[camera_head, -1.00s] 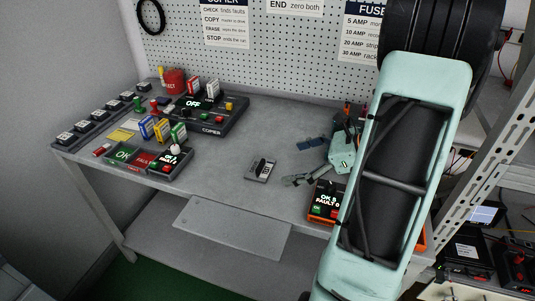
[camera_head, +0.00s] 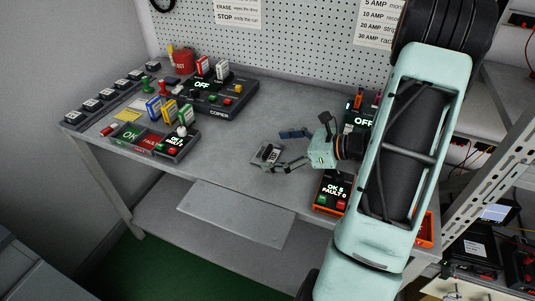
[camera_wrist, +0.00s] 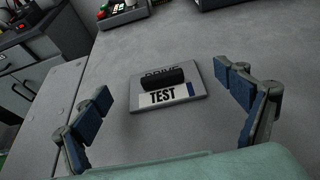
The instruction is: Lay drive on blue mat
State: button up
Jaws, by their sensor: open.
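The drive (camera_head: 267,154) is a flat grey plate with a black handle, lying on the grey bench. In the wrist view the drive (camera_wrist: 142,98) shows a white "TEST" label with a small blue patch. My gripper (camera_head: 283,149) is just right of the drive in the head view. In the wrist view my gripper (camera_wrist: 170,94) is open, with one blue-padded finger on each side of the drive and neither touching it. I cannot make out a blue mat in these frames.
A black copier (camera_head: 219,97) holding cartridges stands at the back left. A tray with OK and FAULT bins (camera_head: 150,138) is at the front left. An orange-edged box (camera_head: 331,192) with a lit display sits close under my arm. The bench between the copier and the drive is clear.

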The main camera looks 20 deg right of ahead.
jog(key=shift+x, duration=1.4)
jog(key=c, duration=1.4)
jog(key=shift+r, duration=0.15)
